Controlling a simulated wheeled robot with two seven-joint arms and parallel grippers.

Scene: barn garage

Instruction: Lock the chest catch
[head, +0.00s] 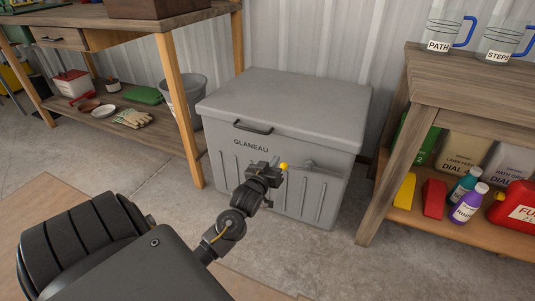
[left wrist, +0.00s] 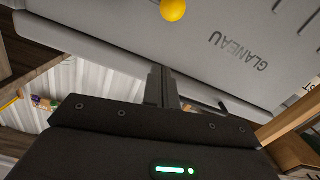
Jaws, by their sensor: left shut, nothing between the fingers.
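A grey chest (head: 290,95) labelled GLANEAU stands against the wall with its lid down. A black handle (head: 253,128) is on its upper front. A grey bar-like part (head: 320,168), which looks like the catch, lies roughly level on the chest's front. A yellow ball knob (head: 283,166) shows to its left; my gripper partly hides the space between, so I cannot tell if they join. My left gripper (head: 275,170) is shut and empty, close to the knob; contact is unclear. In the left wrist view the knob (left wrist: 173,9) is at the top edge, beyond the fingers.
A wooden workbench (head: 110,22) with a lower shelf stands left, and a grey bucket (head: 186,98) is beside the chest. A wooden shelf unit (head: 470,85) with jugs, bottles and bags stands right. The concrete floor (head: 345,255) before the chest is clear.

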